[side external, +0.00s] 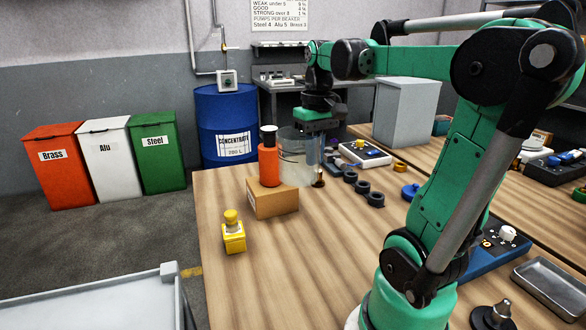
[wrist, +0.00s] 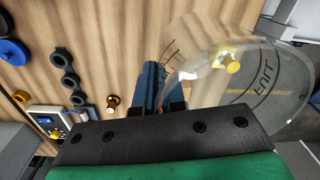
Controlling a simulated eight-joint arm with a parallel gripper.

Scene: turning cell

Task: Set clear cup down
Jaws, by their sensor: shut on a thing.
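The clear cup (side external: 295,165) is a large see-through beaker behind the orange bottle in the side view. In the wrist view the clear cup (wrist: 265,65) fills the right side, with dark markings on its wall. My gripper (side external: 318,150) points down at the cup's right edge and is shut on its wall. In the wrist view my gripper's fingers (wrist: 166,98) are at the cup's left edge. The cup looks about upright and close to the wooden table (side external: 330,235). I cannot tell whether its base touches the table, as the box and bottle hide part of it.
The orange bottle (side external: 269,165) stands on a cardboard box (side external: 272,204) just in front of the cup. A small brass-coloured part (side external: 318,181) and several dark rings (side external: 362,187) lie to the right. A yellow item (side external: 233,236) stands near the left edge. The front middle is clear.

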